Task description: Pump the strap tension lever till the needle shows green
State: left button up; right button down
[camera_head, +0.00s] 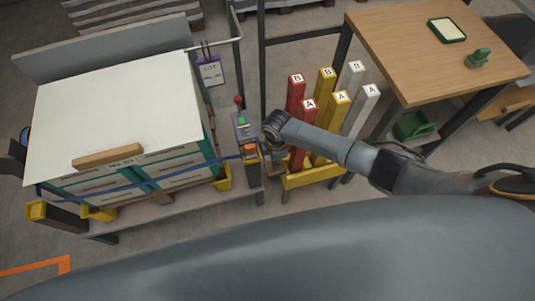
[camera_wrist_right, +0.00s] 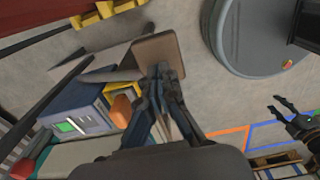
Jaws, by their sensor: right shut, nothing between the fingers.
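The strap tension unit (camera_head: 244,128) is a grey-blue box at the right end of the strapped stack. It has a green window (camera_head: 242,121) and a red-knobbed lever (camera_head: 239,101). In the right wrist view, the green window (camera_wrist_right: 70,127) is at the left and the red knob (camera_wrist_right: 22,168) at the lower left. The needle is too small to read. My right gripper (camera_head: 275,150) is beside the unit; in its wrist view the fingers (camera_wrist_right: 163,72) are shut and empty, right of an orange part (camera_wrist_right: 120,110). A dark gripper, apparently my left (camera_wrist_right: 281,110), shows open at the right edge.
A blue strap (camera_head: 130,184) runs around the boxes under a white sheet (camera_head: 120,100). Red, yellow and white posts (camera_head: 325,125) marked A and B stand in a yellow frame just right of my right gripper. A brown plate (camera_wrist_right: 157,45) lies behind the fingertips. A wooden table (camera_head: 430,45) stands farther right.

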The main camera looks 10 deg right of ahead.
dwell(0.4)
notch_tip(320, 180, down, 10)
jog(key=b, duration=0.8)
jog(key=shift+r, duration=0.3)
notch_tip(320, 180, up, 10)
jog(key=p, duration=1)
jog(key=shift+f, duration=0.25)
